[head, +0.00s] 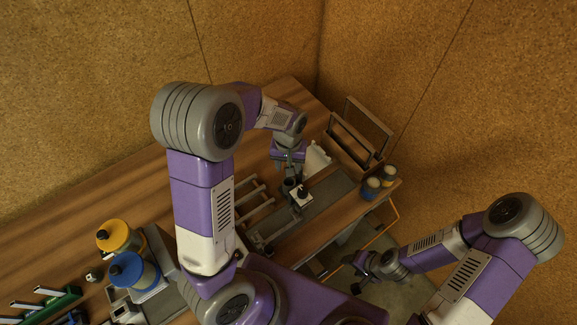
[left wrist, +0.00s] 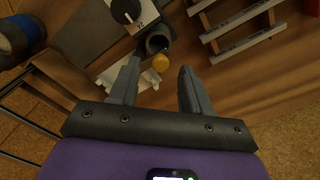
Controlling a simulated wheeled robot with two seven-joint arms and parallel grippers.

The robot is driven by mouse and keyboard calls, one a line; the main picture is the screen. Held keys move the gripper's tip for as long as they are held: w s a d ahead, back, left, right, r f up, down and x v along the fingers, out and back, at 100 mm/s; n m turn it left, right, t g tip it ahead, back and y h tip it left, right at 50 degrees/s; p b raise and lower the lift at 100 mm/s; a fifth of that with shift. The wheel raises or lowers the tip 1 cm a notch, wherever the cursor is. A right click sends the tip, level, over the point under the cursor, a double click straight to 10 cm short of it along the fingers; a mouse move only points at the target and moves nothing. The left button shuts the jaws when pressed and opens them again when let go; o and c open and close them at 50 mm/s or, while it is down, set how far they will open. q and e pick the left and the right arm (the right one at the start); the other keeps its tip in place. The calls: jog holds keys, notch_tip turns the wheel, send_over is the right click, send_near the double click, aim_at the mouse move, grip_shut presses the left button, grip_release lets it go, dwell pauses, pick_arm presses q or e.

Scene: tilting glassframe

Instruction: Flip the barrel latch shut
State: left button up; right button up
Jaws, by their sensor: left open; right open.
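I cannot make out the barrel latch for certain in either view. A white block with a black round knob (head: 301,196) sits on the bench by my left gripper; it also shows at the top of the left wrist view (left wrist: 125,12). Beside it are a dark grey round part (left wrist: 158,40) and a small yellow round piece (left wrist: 160,62). My left gripper (head: 291,181) points down over the bench, its fingers (left wrist: 160,70) apart with nothing held between them. My right gripper (head: 360,272) is open and empty, off the bench's front edge.
Yellow-and-blue containers (head: 118,236) stand at the left. Walls close off the back.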

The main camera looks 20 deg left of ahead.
pick_arm(q)
notch_tip(320, 180, up, 6)
jog(key=shift+f, duration=0.1)
dwell(0.6)
